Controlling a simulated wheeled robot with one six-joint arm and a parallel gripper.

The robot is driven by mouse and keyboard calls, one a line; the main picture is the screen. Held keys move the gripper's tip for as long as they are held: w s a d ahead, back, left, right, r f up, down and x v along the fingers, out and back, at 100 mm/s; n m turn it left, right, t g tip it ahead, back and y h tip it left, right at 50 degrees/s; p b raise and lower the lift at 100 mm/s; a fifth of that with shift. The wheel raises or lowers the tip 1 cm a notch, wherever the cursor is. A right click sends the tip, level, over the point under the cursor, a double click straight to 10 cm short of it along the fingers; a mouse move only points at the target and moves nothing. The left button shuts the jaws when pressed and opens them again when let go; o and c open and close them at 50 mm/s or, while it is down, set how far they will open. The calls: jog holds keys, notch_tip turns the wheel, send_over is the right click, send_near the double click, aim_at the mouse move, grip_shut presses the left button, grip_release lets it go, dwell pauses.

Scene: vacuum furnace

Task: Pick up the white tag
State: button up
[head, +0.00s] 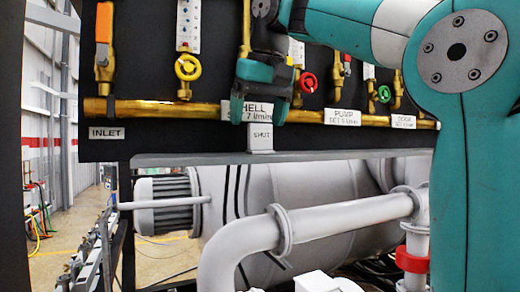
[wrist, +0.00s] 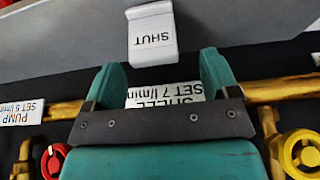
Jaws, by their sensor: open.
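The white tag (head: 260,137), marked SHUT, stands on the grey ledge (head: 330,157) below the black panel. In the wrist view the tag (wrist: 151,36) appears upside down, just beyond my fingertips. My gripper (head: 259,112) is open and empty, in front of the SHELL label (head: 236,110) and just above the tag in the head view. Its two teal fingers also show in the wrist view (wrist: 162,72), spread apart with the SHELL label seen between them. The fingers appear clear of the tag.
A brass pipe (head: 180,109) runs behind my gripper. Yellow (head: 188,67), red (head: 308,82) and green (head: 384,94) valve wheels stand close around it. INLET (head: 106,133) and PUMP (head: 343,117) labels sit on the panel. The ledge beside the tag looks clear.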

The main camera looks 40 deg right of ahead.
aim_at(257, 133)
jog(key=b+x, duration=0.1)
jog(key=x, duration=0.1)
jog(key=b+x, duration=0.1)
jog(key=x, duration=0.1)
jog(key=shift+w+d+f+b, duration=0.1)
jog(key=shift+d+f+b, duration=0.2)
jog(key=shift+b, duration=0.1)
jog(key=shift+r, duration=0.1)
jog(key=c, duration=1)
jog(key=shift+r, duration=0.15)
